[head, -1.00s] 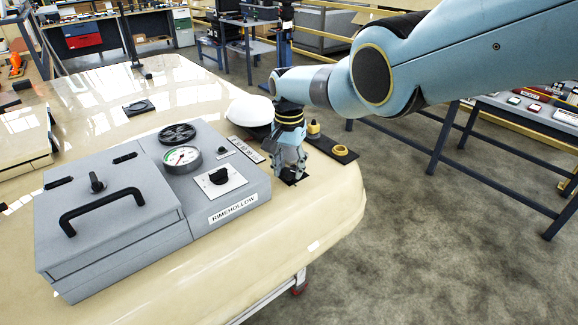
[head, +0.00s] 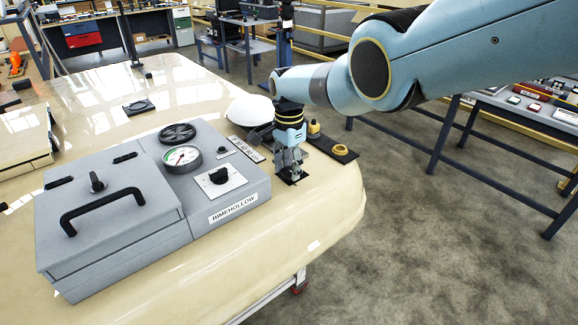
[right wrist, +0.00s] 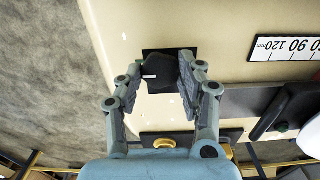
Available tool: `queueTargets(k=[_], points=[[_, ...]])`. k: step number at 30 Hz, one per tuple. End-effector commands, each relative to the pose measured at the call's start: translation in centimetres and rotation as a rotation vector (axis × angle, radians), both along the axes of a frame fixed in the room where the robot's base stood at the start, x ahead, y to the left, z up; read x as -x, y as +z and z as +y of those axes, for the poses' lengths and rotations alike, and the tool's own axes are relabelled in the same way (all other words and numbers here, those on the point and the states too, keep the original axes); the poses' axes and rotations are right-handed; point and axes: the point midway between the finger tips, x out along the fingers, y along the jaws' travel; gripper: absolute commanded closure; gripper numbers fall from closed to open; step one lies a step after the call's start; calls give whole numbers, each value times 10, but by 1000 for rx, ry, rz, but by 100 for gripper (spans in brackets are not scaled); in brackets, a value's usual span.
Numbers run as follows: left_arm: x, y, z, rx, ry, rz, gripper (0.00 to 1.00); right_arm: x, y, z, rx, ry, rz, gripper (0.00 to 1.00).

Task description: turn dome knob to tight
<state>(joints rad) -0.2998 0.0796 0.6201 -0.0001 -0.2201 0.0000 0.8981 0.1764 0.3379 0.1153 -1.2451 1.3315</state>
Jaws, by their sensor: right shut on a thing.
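The dome knob (right wrist: 162,73) is a dark, faceted knob with a short white mark on it, seen from above in the right wrist view. It stands on a small black plate (right wrist: 190,53) on the cream top. My right gripper (right wrist: 163,75) points down with one finger on each side of the knob, shut on it. In the head view my right gripper (head: 288,172) is low over the plate at the right of the grey box, and its fingers hide the knob. My left gripper is not in view.
A grey box (head: 230,190) with a gauge (head: 182,158), a black handle (head: 100,210) and dials stands left of the gripper. A white dome (head: 248,110) is behind it. A black strip (head: 330,149) with yellow parts lies at right, near the trolley's edge.

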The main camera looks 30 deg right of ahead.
Motion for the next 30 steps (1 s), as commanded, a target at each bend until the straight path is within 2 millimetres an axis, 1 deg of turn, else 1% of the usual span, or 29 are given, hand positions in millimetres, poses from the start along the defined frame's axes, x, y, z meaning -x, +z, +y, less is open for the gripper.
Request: queueTargets(k=[8, 9, 14, 24, 30], points=[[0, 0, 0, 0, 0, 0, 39, 0, 0, 0, -1, -2, -1, 95], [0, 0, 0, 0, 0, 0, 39, 0, 0, 0, -1, -2, -1, 61], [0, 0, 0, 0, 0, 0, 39, 0, 0, 0, -1, -2, 0, 40], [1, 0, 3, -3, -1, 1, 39, 0, 1, 0, 0, -1, 0, 39], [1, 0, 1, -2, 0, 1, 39, -2, 14, -1, 1, -1, -3, 39]])
